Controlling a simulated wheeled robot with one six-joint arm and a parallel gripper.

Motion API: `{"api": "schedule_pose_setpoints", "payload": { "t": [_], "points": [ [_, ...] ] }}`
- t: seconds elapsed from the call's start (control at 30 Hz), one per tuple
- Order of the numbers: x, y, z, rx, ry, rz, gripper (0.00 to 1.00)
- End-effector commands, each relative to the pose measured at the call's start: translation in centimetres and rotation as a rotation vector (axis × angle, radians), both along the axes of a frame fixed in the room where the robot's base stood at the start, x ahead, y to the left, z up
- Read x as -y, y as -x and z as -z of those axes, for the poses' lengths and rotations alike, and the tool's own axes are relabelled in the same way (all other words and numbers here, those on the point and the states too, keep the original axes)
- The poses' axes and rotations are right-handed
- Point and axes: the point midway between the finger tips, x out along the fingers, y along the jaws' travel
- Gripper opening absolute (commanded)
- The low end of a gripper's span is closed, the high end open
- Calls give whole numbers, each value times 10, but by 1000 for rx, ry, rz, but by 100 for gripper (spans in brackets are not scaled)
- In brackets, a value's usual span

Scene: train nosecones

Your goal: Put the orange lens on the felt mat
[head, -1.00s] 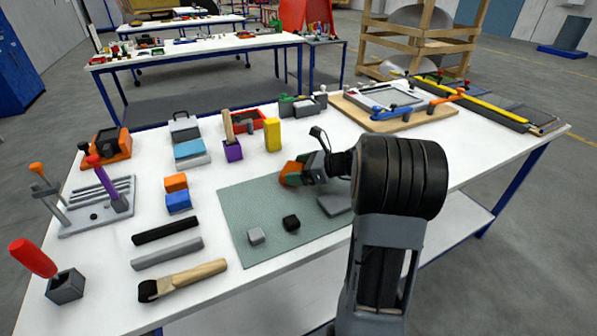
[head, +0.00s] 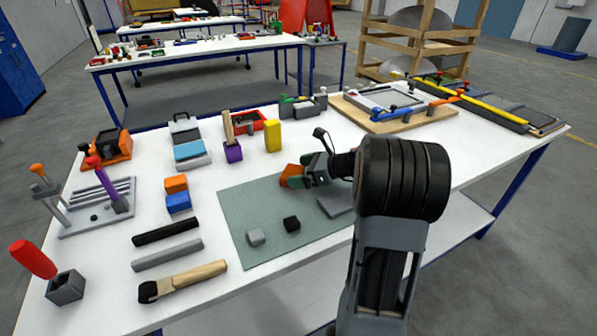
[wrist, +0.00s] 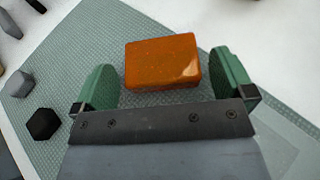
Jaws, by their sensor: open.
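The orange lens (wrist: 162,61) is a translucent orange block lying on the green-grey felt mat (wrist: 60,62), as the wrist view shows. In the head view the lens (head: 291,176) is at the mat's (head: 245,205) far right part, partly hidden by my gripper. My gripper (wrist: 165,82) is open, with its green fingers on either side of the lens's near end. Gaps show between both fingers and the lens. In the head view my gripper (head: 304,178) is low over the mat.
A grey block (head: 256,237) and a black block (head: 291,224) sit on the mat's near part. A flat grey piece (head: 336,203) lies beneath my gripper. A yellow block (head: 273,136) and a purple block (head: 233,151) stand behind the mat.

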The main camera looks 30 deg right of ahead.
Motion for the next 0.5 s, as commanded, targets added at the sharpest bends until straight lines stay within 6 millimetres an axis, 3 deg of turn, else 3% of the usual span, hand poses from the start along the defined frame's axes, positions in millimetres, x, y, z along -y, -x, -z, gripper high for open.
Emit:
{"api": "schedule_pose_setpoints", "payload": {
  "t": [0.5],
  "points": [
    [61, 61, -35, 1, 0, 2, 100]
  ]
}}
